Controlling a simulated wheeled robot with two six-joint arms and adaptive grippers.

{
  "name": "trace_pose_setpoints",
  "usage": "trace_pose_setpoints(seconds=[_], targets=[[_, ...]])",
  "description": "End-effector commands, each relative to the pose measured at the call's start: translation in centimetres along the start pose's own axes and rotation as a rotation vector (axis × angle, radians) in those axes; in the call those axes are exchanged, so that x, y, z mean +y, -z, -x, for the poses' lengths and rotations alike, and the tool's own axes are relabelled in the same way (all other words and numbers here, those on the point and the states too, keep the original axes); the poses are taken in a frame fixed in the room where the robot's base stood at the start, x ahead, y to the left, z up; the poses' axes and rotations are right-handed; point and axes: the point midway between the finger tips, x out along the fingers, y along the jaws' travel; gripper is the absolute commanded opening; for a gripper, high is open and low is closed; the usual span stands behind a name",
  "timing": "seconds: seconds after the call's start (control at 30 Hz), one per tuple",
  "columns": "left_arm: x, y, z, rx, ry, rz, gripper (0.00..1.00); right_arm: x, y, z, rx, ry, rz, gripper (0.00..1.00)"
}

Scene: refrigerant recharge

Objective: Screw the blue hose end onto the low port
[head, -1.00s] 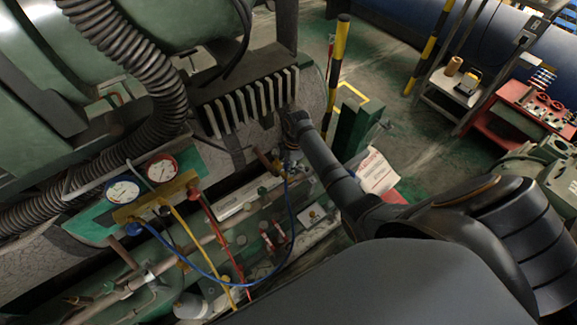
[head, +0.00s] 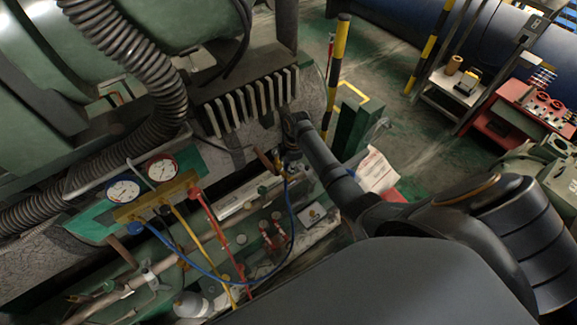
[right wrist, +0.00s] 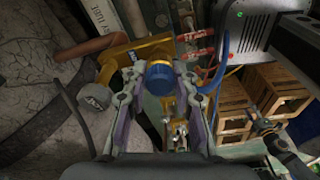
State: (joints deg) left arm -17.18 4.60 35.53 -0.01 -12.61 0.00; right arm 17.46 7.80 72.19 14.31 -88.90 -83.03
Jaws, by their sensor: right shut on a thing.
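My right gripper (head: 288,152) is at the brass valve fitting below the finned block. In the right wrist view its two fingers (right wrist: 160,92) are closed around the blue hose end (right wrist: 160,76), a round blue collar. The blue hose (head: 291,215) loops from the manifold's brass bar up to the gripper; in the wrist view it shows right of the fingers (right wrist: 216,82). The brass fitting (right wrist: 122,58) lies directly behind the blue end. The low port itself is hidden by the hose end, so I cannot tell whether threads are engaged. My left gripper is not seen.
The gauge manifold (head: 150,207) with blue and red gauges hangs at left, with yellow (head: 203,245) and red (head: 218,232) hoses below. A grey-capped valve stem (right wrist: 94,97) stands close left of the fingers. A yellow-black post (head: 336,75) rises behind the gripper.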

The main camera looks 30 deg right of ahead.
Motion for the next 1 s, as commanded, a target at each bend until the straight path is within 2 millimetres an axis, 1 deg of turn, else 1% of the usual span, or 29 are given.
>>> trace_pose_setpoints(seconds=[0.87, 1.0], targets=[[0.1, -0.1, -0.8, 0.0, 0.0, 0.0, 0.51, 0.0, -0.1, -1.3, 0.0, -0.001, 0.0, 0.0], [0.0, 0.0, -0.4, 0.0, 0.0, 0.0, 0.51, 0.0, -0.1, -1.1, 0.0, -0.003, -0.02, 0.0]])
